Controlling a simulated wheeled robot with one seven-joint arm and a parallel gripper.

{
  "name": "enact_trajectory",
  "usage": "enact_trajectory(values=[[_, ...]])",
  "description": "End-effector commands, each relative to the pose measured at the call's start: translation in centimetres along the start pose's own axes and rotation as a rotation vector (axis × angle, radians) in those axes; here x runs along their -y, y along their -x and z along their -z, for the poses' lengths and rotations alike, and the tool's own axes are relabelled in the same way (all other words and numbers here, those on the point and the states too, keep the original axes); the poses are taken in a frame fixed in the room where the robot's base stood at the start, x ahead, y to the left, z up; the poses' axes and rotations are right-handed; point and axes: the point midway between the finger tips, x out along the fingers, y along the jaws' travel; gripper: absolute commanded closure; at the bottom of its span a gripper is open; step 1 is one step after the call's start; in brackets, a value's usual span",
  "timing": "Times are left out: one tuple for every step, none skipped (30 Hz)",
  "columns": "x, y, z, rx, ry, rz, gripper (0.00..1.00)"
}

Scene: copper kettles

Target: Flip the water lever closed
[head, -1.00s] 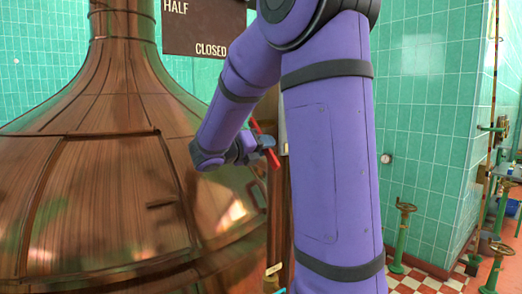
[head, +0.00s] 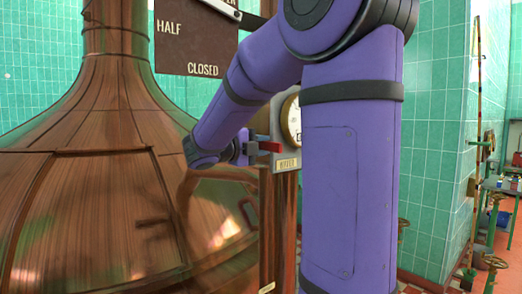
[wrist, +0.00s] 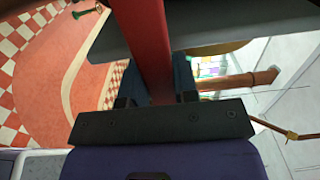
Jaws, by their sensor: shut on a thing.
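The red lever (head: 269,146) shows as a short red bar in front of a grey plate on a wooden post. In the wrist view the red lever (wrist: 150,45) runs up between my two dark fingers. My gripper (head: 256,148) is shut on the lever, reaching it from the left. In the wrist view my gripper (wrist: 155,82) has one finger on each side of the bar. The far end of the lever and its pivot are not clear. A small label (head: 287,164) sits just below it; I cannot read it surely.
A large copper kettle (head: 90,190) fills the left. A dark sign (head: 192,40) with HALF and CLOSED hangs above, with a metal bar across its corner. A round gauge (head: 292,120) is partly hidden behind my arm. Green-tiled walls and valve wheels (head: 492,263) stand at right.

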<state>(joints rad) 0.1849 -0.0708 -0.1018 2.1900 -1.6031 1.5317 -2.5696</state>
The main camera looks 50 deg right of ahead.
Motion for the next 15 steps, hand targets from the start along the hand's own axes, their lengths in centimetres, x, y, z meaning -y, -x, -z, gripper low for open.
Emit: enact_trajectory(values=[[0.12, 0.06, -0.06, 0.002, 0.011, 0.000, 1.00], [0.17, 0.06, -0.06, 0.002, 0.018, 0.000, 1.00], [0.23, 0.06, -0.06, 0.002, 0.024, 0.000, 1.00], [0.26, 0.06, -0.06, 0.002, 0.027, 0.000, 1.00], [0.28, 0.06, -0.07, 0.002, 0.031, 0.000, 1.00], [0.31, 0.06, -0.07, 0.002, 0.035, 0.000, 1.00], [0.33, 0.06, -0.07, 0.003, 0.037, 0.001, 1.00], [0.34, 0.06, -0.07, 0.003, 0.039, 0.001, 1.00], [0.35, 0.06, -0.08, 0.003, 0.040, 0.001, 1.00], [0.36, 0.06, -0.08, 0.003, 0.040, 0.001, 1.00], [0.37, 0.06, -0.08, 0.003, 0.041, 0.001, 1.00], [0.38, 0.06, -0.08, 0.003, 0.040, 0.001, 1.00], [0.38, 0.06, -0.08, 0.003, 0.040, 0.001, 1.00], [0.39, 0.06, -0.09, 0.003, 0.040, 0.002, 1.00], [0.40, 0.06, -0.09, 0.003, 0.040, 0.002, 1.00]])
